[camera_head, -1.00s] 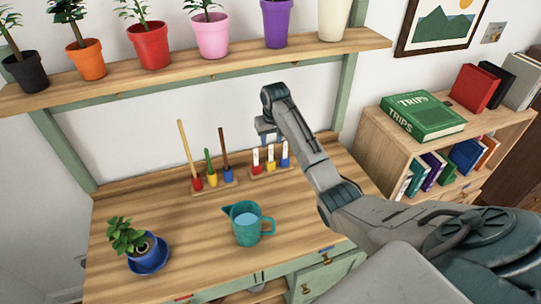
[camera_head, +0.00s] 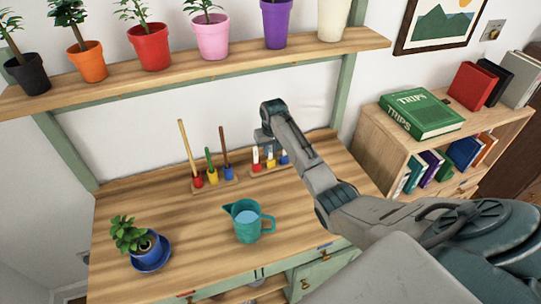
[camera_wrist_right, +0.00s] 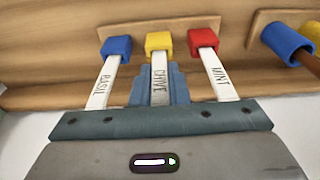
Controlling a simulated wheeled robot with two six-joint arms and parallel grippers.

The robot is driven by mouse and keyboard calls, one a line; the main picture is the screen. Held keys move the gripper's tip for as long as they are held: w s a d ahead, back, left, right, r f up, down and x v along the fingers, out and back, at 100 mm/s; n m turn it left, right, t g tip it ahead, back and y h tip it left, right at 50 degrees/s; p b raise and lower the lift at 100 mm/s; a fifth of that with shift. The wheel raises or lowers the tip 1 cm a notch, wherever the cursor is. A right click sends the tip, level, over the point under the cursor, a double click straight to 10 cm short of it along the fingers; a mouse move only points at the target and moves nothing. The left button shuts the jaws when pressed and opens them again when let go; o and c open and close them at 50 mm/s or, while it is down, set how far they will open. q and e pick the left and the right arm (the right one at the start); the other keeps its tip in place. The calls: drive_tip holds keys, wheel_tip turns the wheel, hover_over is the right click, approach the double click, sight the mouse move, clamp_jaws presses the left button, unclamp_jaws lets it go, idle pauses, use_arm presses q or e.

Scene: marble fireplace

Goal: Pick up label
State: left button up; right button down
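Three white labels with coloured ends stand in a small wooden holder (camera_head: 271,171) at the back of the desk. The right wrist view shows BASIL (camera_wrist_right: 104,82) with a blue end, CHIVE (camera_wrist_right: 160,84) with a yellow end and MINT (camera_wrist_right: 215,76) with a red end. My right gripper (camera_head: 264,138) is at the labels, partly covering them in the head view. In the wrist view its blue-grey fingers (camera_wrist_right: 160,88) show on both sides of the CHIVE label; whether they touch it cannot be told. My left gripper is not in view.
A second holder with small tools (camera_head: 213,185) stands just left of the labels. A teal jug (camera_head: 246,222) and a potted plant on a blue saucer (camera_head: 150,254) stand nearer the front. A shelf of pots (camera_head: 200,60) runs above. Bare desk lies between.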

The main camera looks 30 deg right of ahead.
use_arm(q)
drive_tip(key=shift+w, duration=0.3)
